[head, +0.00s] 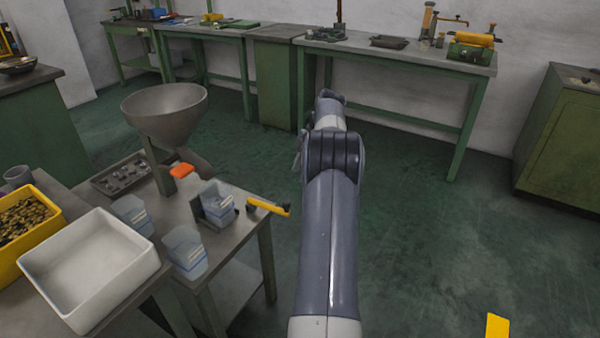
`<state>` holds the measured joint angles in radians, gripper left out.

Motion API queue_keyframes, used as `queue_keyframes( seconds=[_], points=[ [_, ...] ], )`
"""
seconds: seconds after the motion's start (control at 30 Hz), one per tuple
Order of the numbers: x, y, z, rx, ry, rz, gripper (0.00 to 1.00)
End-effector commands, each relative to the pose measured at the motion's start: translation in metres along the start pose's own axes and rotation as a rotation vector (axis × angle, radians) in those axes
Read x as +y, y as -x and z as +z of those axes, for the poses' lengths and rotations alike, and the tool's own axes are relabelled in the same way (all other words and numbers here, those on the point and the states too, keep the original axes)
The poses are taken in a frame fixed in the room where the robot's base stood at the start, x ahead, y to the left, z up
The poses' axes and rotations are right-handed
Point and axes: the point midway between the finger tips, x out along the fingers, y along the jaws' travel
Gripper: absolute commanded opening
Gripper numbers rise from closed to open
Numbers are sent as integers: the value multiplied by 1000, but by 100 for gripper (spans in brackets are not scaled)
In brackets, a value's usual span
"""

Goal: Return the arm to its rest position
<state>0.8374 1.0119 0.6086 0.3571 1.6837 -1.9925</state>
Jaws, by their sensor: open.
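My arm (330,240) reaches forward from the bottom edge, right of the work table, over open floor. Its joint (334,158) and far end show near the middle of the head view. My gripper (299,149) is mostly hidden behind the arm; only a small grey part shows at the joint's left side. It is open, and I see nothing held.
A near table (240,238) at left bears a grey funnel (165,117), several clear bins (185,250) and a yellow-handled lever (268,207). A white tray (92,268) stands nearer. A green bench (400,58) lines the back wall.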

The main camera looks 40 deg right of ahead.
Motion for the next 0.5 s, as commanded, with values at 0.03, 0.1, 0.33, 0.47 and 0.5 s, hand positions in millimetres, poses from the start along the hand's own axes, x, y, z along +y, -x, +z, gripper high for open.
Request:
queue_keyframes(
  seconds=[0.03,0.1,0.33,0.47,0.5],
  points=[
    [0,0,0,0,0,0,47],
    [0,0,0,0,0,0,47],
    [0,-18,0,1,-1,-2,47],
    [-1,-42,0,2,-1,-4,47],
    [-1,-50,0,2,-1,-4,47]
  ],
)
